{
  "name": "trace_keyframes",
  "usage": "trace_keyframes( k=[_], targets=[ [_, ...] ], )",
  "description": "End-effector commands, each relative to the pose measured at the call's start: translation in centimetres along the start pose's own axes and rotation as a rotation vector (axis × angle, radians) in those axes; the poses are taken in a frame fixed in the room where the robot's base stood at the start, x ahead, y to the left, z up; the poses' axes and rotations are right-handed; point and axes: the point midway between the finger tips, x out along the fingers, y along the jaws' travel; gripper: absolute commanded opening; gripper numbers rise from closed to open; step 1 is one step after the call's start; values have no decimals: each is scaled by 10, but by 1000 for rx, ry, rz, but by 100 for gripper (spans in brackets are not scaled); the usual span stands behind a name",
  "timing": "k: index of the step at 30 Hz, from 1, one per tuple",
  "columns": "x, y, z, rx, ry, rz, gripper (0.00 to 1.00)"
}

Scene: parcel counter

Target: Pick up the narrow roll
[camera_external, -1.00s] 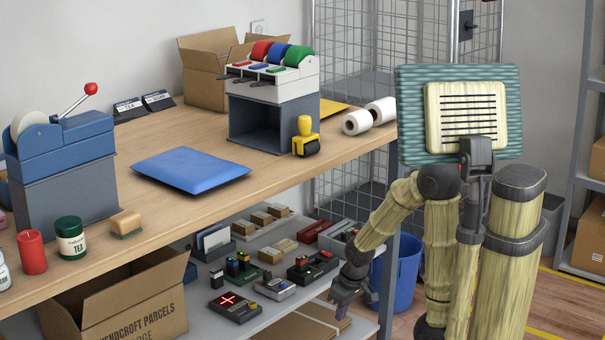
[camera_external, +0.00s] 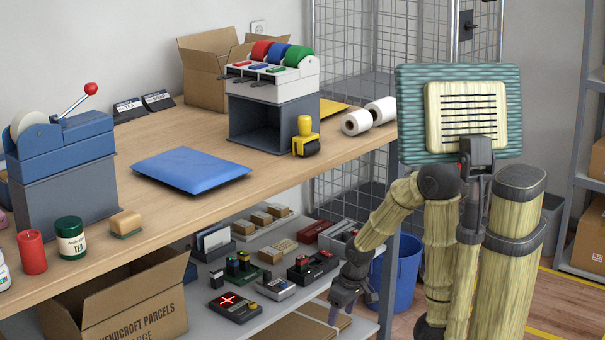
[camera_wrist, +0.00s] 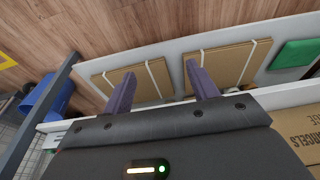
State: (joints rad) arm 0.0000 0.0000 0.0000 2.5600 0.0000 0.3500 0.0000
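Two white paper rolls lie on their sides at the right end of the counter, a nearer roll (camera_external: 356,123) and a farther roll (camera_external: 381,110). I cannot tell for certain which is narrower. Red, blue and green rolls (camera_external: 274,53) sit on top of a dispenser. My gripper (camera_external: 338,309) is low, below the counter top beside the lower shelf, well away from the white rolls. In the wrist view its two fingers (camera_wrist: 161,86) are spread with nothing between them. The white rolls are not recognisable in the wrist view.
The wooden counter (camera_external: 150,225) overhangs a grey lower shelf (camera_external: 275,318) crowded with devices and boxes. A yellow-handled tool (camera_external: 305,137) stands left of the white rolls. A blue bin (camera_external: 398,272) stands behind my arm. Flat cardboard (camera_wrist: 135,82) lies beneath the fingers in the wrist view.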

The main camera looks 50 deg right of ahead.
Motion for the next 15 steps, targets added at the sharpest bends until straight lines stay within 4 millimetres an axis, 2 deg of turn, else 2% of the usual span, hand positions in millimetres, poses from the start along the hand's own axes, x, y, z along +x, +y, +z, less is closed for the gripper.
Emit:
trace_keyframes(
  k=[1, 4, 5, 15],
  targets=[
    [0, 0, 0, 0, 0, 0, 69],
    [0, 0, 0, 0, 0, 0, 88],
    [0, 0, 0, 0, 0, 0, 91],
    [-5, 4, -5, 2, 11, 6, 91]
  ],
)
